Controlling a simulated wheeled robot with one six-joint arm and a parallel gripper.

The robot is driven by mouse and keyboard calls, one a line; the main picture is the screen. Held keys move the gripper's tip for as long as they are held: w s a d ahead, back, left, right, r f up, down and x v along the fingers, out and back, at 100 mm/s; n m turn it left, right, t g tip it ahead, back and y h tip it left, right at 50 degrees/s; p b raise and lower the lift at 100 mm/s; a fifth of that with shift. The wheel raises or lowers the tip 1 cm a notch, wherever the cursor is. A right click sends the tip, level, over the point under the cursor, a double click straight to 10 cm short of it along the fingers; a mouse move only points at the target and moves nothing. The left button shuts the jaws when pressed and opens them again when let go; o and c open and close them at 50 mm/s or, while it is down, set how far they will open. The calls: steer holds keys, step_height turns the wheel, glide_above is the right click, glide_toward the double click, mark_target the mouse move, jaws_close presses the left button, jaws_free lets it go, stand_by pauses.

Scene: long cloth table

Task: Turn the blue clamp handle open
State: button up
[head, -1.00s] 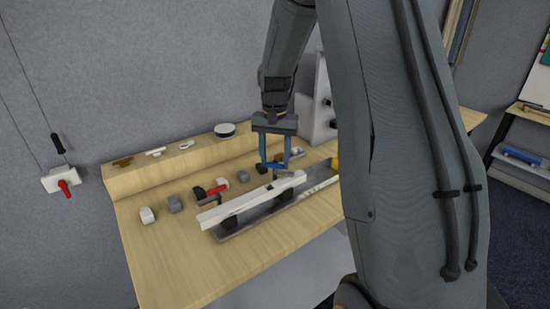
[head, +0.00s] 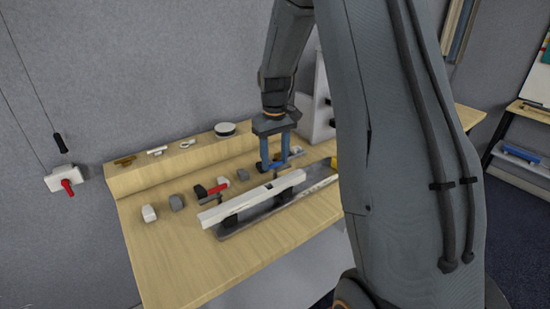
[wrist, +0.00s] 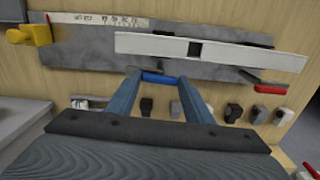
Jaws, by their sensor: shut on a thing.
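The blue clamp handle (wrist: 160,78) lies crosswise between my fingertips in the wrist view. My gripper (wrist: 160,76) is shut on it, with a fingertip at each end. In the head view my gripper (head: 275,166) points down at the handle, behind the long white bar (head: 250,198). The handle is mostly hidden by the fingers there. The bar is raised over a grey base plate (head: 226,236) and also shows in the wrist view (wrist: 225,50). The clamp's own body and the handle's exact angle are hard to make out.
A second clamp with a red handle (head: 217,188) stands to the left. Several grey, white and dark blocks (head: 176,202) line the table behind the bar. A wooden ledge (head: 130,183) carries small parts. A yellow part (wrist: 38,30) is at the plate's far end. The front left tabletop is bare.

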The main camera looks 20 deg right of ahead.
steer(key=shift+w+r+n, duration=0.1)
steer(key=shift+w+n, duration=0.05)
steer(key=shift+n, duration=0.25)
steer(key=o, duration=1.1)
steer(key=shift+c, duration=0.2)
steer(key=shift+r+b, duration=1.2)
steer(key=shift+r, duration=2.65)
